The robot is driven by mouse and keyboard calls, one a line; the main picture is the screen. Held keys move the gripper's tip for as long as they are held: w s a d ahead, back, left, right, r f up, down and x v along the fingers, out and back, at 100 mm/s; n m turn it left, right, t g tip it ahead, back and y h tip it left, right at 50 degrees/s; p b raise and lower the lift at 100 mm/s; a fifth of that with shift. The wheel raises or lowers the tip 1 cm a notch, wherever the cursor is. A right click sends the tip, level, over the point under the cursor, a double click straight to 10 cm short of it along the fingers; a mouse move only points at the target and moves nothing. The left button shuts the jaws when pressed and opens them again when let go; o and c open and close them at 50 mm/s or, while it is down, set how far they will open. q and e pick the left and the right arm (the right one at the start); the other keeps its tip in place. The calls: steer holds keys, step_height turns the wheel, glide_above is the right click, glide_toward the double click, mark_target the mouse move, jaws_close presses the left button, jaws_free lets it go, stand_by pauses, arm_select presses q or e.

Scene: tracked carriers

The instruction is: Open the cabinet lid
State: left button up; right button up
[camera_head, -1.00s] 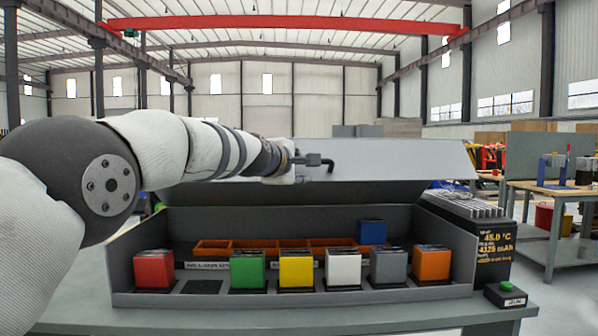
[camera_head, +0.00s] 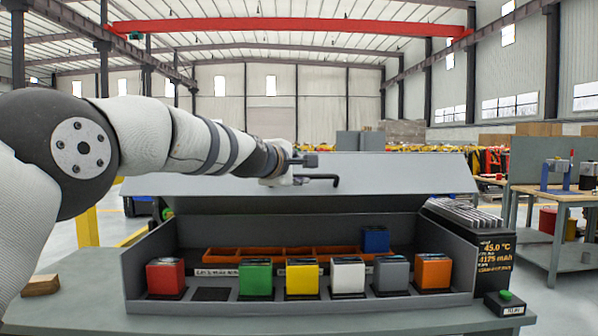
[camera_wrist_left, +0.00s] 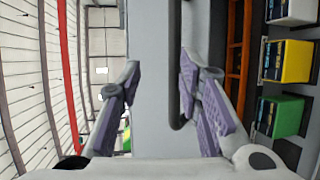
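The grey cabinet (camera_head: 135,270) stands on a table, its front low and its inside visible. Its wide grey lid (camera_head: 410,175) is raised at a slant above the box, so the lid is partly open. A dark bar handle (camera_head: 325,178) sticks out from the lid. My left gripper (camera_head: 305,170) is at the lid by the handle. In the left wrist view its purple-padded fingers (camera_wrist_left: 158,95) are spread. The handle (camera_wrist_left: 174,65) runs between them, closer to the right finger; whether it touches is unclear. My right gripper is not in view.
Red, green, yellow, white, grey and orange blocks stand along the cabinet front, with a blue block (camera_head: 375,239) behind. An orange divided tray (camera_head: 225,256) lies inside.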

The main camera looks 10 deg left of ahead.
arm_select(q)
steer(key=s+a+r+p, duration=0.1)
steer(key=s+r, duration=0.4)
steer(key=r, duration=0.1)
steer(key=shift+s+a, duration=0.35)
steer(key=shift+a, duration=0.05)
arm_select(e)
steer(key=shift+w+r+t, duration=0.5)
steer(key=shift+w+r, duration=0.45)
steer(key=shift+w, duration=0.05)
arm_select(q)
steer(key=shift+r, duration=0.15)
steer(key=shift+c, duration=0.2)
